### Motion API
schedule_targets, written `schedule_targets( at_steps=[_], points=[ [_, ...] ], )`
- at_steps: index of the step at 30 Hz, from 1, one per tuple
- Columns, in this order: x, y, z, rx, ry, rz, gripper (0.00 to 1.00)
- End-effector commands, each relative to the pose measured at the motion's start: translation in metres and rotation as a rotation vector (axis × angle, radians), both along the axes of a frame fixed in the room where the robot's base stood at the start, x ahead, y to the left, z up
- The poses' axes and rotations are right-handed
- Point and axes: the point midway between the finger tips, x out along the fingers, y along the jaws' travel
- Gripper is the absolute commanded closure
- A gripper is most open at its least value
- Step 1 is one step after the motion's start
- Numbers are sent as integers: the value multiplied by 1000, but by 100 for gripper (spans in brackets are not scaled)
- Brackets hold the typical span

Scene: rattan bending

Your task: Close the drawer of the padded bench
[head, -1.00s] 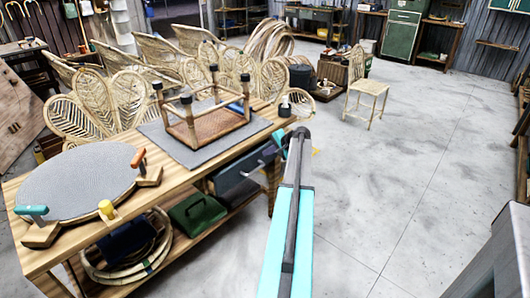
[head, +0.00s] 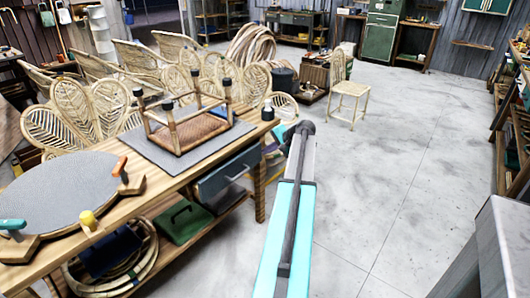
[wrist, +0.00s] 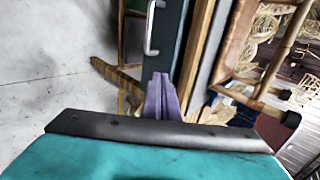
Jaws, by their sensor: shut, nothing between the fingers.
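The padded bench (head: 150,196) is a long wooden workbench at the left of the head view, with a round grey pad (head: 62,188) on its near end. Its blue-grey drawer (head: 214,184) sits under the far part of the top, with a pale bar handle (head: 240,173). I cannot clearly tell how far it stands out. In the wrist view the dark drawer front (wrist: 168,40) and handle (wrist: 153,28) are just ahead. My gripper (wrist: 161,80) has its purple fingers together, empty, close to the drawer front; contact is unclear. My arm hides it in the head view.
An upturned rattan stool frame (head: 190,115) stands on a grey mat on the bench. A green case (head: 184,220) and coils lie on the lower shelf. Floor right of the bench is open; a rattan chair (head: 347,92) stands beyond. A grey surface (head: 490,250) is at lower right.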

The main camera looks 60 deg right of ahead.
Motion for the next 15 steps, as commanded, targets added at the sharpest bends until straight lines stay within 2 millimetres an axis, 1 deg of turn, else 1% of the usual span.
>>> schedule_targets(
  at_steps=[8,11,15],
  points=[
    [0,2,-2,0,-4,1,100],
    [-1,7,-7,-2,-22,1,100],
    [-4,22,-17,-7,-77,4,100]
  ],
)
